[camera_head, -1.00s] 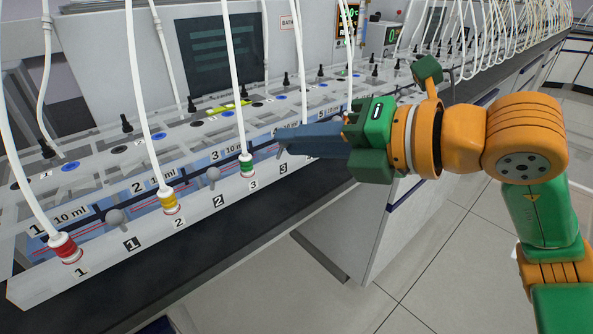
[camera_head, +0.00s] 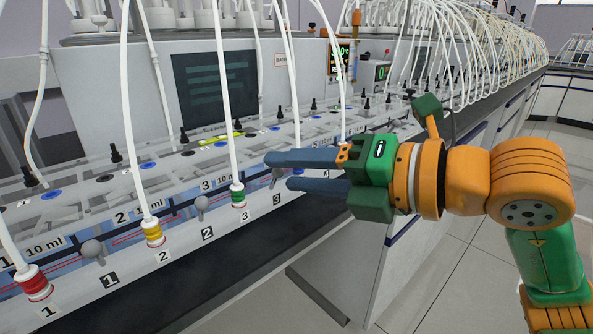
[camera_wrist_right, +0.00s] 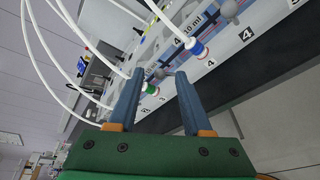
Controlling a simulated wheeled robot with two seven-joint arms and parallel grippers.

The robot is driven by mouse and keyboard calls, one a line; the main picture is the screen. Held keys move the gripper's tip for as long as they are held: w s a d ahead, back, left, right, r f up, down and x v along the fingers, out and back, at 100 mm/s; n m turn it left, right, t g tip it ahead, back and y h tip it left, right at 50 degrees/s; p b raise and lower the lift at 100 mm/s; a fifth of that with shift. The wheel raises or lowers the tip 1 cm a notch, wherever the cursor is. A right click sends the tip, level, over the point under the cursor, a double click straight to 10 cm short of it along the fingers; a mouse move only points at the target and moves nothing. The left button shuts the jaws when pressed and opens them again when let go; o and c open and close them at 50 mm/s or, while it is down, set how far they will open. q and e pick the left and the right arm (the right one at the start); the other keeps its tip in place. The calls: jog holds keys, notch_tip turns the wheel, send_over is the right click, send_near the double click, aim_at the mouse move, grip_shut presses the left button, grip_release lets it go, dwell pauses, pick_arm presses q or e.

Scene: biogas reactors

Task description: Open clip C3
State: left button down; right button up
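Clip C3 appears to be the small grey knob (camera_head: 277,178) above the black label 3 (camera_head: 277,199) on the front of the rack. It is partly hidden by my fingers. My right gripper (camera_head: 277,171) is open, with one blue finger above the knob and one below it. I cannot tell whether either finger touches it. In the right wrist view the two fingers (camera_wrist_right: 156,88) stand apart, with the green-banded tube connector (camera_wrist_right: 150,88) of position 3 visible beyond the gap. The same green connector (camera_head: 238,196) is left of my fingertips in the head view. My left gripper is not in view.
Grey knobs 1 (camera_head: 93,250) and 2 (camera_head: 202,204) and the yellow (camera_head: 153,232) and red (camera_head: 36,283) connectors line the rack front to the left. White tubes hang close to my fingers. The blue connector (camera_wrist_right: 196,46) is beyond them. The floor in front is free.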

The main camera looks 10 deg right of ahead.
jog(key=v, duration=0.7)
